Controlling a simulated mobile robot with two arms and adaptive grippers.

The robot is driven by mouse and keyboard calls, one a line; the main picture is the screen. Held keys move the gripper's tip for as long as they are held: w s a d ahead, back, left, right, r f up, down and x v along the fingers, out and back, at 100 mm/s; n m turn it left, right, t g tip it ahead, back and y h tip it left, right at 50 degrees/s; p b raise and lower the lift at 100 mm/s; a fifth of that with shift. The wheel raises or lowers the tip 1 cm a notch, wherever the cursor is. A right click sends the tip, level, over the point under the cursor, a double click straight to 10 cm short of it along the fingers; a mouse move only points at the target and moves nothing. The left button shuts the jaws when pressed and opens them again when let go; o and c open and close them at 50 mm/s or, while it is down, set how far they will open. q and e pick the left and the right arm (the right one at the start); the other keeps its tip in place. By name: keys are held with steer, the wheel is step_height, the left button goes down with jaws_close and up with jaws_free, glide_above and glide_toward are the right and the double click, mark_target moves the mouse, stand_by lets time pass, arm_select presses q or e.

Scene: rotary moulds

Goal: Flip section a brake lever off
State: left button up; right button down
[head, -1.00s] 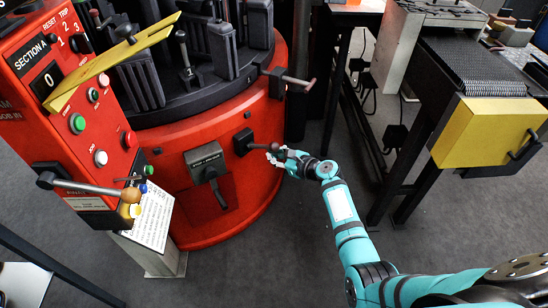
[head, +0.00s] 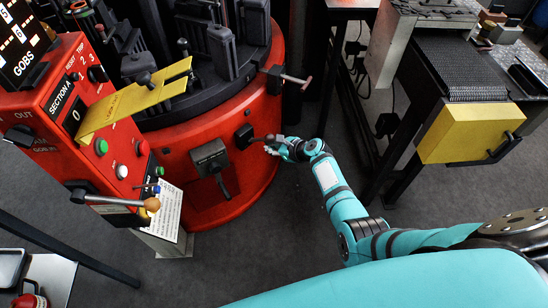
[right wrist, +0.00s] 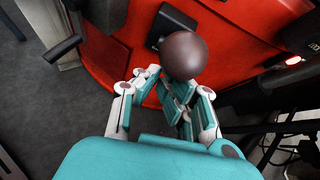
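A short black lever with a dark brown ball knob juts from a black base (head: 244,136) on the red machine's curved side; its label is not readable. My right gripper (head: 284,148) is at the lever's knob end. In the right wrist view the ball knob (right wrist: 184,55) stands just beyond and over my right gripper's fingers (right wrist: 177,88). These look spread, with a gap between them, though the knob hides part of the tips. The red panel marked Section A (head: 75,112) is at left. My left gripper is out of view.
A grey box with a downward handle (head: 210,158) is left of the lever. A T-handle (head: 290,79) sticks out up right. An orange-knobbed lever (head: 151,204) projects from the panel. A yellow box (head: 470,132) stands at right. Grey floor (head: 270,235) is free in front.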

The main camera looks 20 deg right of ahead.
steer(key=shift+w+a+r+g+h+p, duration=0.2)
steer(key=shift+r+p, duration=0.25)
steer(key=shift+p, duration=0.4)
steer(key=shift+w+a+r+g+h+p, duration=0.15)
steer(key=shift+r+g+p, duration=0.25)
steer(key=shift+p, duration=0.4)
steer(key=shift+w+r+g+h+p, duration=0.1)
steer(key=shift+w+r+g+p, duration=0.25)
steer(key=shift+p, duration=0.5)
steer(key=shift+w+a+r+p, duration=0.35)
steer(key=shift+w+r+p, duration=0.1)
steer(key=shift+w+r, duration=0.35)
steer(key=shift+w+r, duration=0.1)
steer(key=shift+r, duration=0.1)
